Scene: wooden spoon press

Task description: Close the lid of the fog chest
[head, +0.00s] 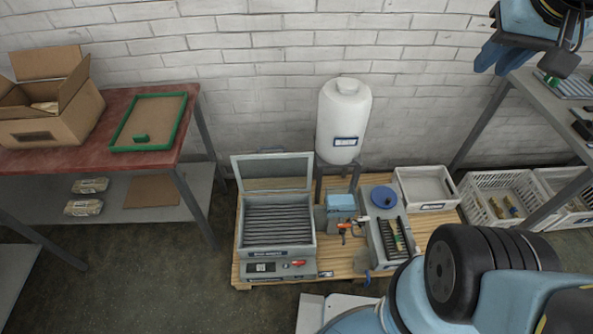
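The fog chest appears to be the grey box (277,238) with dark slats across its open top, standing at the left of a low wooden pallet. Its framed lid (272,172) stands raised at the back edge, so the chest is open. A small display and a red part are on its front. At the top right edge, a light-blue and black assembly (530,22) looks like the end of my arm, far from the lid. I cannot make out its fingertips clearly, and nothing touches the lid.
On the pallet (243,284) right of the chest are a white tank (344,115), a small blue unit (341,203), a grey slotted unit (388,228) and a white tray (426,187). A red-topped table (95,100) stands left. White crates (500,197) stand right.

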